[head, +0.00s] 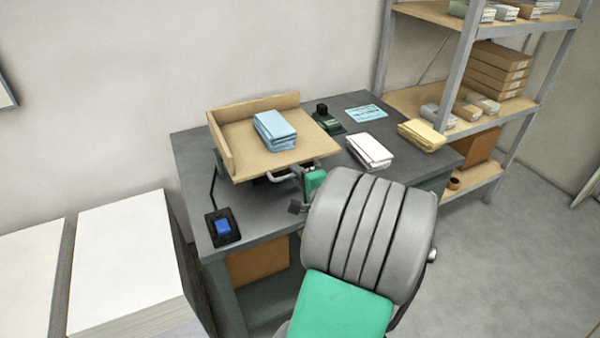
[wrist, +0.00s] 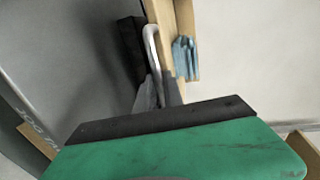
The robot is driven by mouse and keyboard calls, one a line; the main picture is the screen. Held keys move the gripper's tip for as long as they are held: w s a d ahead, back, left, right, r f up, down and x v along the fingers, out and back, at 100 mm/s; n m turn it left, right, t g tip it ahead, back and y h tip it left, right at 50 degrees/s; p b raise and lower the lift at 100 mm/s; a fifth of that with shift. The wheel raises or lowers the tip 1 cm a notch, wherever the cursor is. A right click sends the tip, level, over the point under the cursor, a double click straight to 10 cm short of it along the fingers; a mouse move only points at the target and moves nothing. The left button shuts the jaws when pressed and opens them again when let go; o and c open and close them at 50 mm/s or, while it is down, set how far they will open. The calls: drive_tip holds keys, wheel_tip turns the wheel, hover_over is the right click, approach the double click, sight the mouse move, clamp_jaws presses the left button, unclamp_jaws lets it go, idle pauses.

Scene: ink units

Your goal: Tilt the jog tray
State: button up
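The jog tray (head: 243,165) is a light wooden tray with raised walls at its left and back. It stands on the grey bench and carries a stack of blue paper (head: 273,130). A pale bar handle (head: 284,177) sticks out from its front edge; it shows in the wrist view (wrist: 150,45) too, beside the tray's wood. My gripper (wrist: 160,92) is at the handle, with the handle's lower end at its fingertips. The views do not show clearly whether the fingers are closed on it. My arm hides part of the bench front.
A black box with a blue button (head: 223,227) sits at the bench's front left. White (head: 370,151) and yellow (head: 422,135) paper stacks lie right of the tray. A dark green device (head: 328,120) stands behind. A loaded shelf is right; large white stacks (head: 125,250) are left.

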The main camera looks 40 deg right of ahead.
clamp_jaws()
idle(0.9)
